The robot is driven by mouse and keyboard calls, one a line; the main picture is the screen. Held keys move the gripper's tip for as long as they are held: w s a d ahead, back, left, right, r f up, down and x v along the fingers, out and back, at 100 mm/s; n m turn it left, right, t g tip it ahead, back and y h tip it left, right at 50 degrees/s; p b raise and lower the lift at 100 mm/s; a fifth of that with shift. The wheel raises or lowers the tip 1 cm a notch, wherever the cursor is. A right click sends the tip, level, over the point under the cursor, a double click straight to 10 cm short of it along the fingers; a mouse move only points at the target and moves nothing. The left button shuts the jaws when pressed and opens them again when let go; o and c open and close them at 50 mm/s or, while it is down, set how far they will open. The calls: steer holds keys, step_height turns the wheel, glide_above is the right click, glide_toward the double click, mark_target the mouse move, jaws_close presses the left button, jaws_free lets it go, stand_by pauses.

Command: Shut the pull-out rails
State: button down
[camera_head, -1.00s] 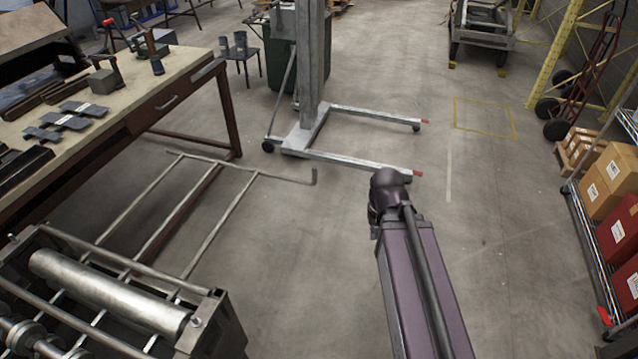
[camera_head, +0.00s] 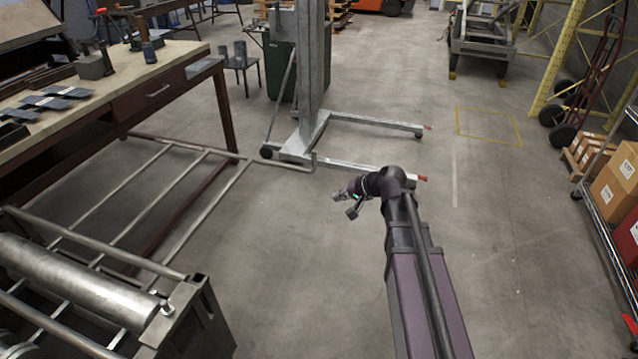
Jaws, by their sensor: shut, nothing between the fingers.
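The pull-out rails (camera_head: 209,206) are a grey metal frame of long bars with crossbars. They stand extended from the roller machine (camera_head: 75,275) at the lower left, out over the floor. Their far end bar (camera_head: 222,152) runs from beside the workbench leg to an upturned tip (camera_head: 313,162) near the lifting stand. My gripper (camera_head: 344,204) is small in view at the end of my arm, right of the rails and just beyond the tip's right side. It is shut and empty, and appears apart from the rails. Its fingertips show little detail.
A lifting stand (camera_head: 313,80) has low legs on the floor behind my gripper. A workbench (camera_head: 110,100) stands at left, partly behind the rails. A shelf with boxes (camera_head: 615,185) is at right. The floor between my arm and the shelf is clear.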

steer(key=w+d+f+m+t+y+b, duration=0.1)
steer(key=w+f+m+t+b, duration=0.1)
steer(key=w+b, duration=0.4)
steer(key=w+d+f+m+t+y+b, duration=0.1)
steer(key=w+d+m+t+y+b, duration=0.1)
steer(key=w+m+t+b, duration=0.3)
steer(key=shift+w+d+f+y+b, duration=0.15)
steer(key=shift+w+f+y+b, duration=0.2)
steer(key=shift+w+b, duration=1.1)
steer(key=shift+w, duration=0.3)
steer(key=r+x, duration=0.1)
steer(key=x, duration=0.9)
steer(key=s, duration=0.1)
steer(key=s+a, duration=0.1)
steer(key=s, duration=0.1)
steer(key=shift+s+a+f+p, duration=0.1)
steer(key=shift+s+a+p, duration=0.2)
steer(key=shift+a, duration=0.1)
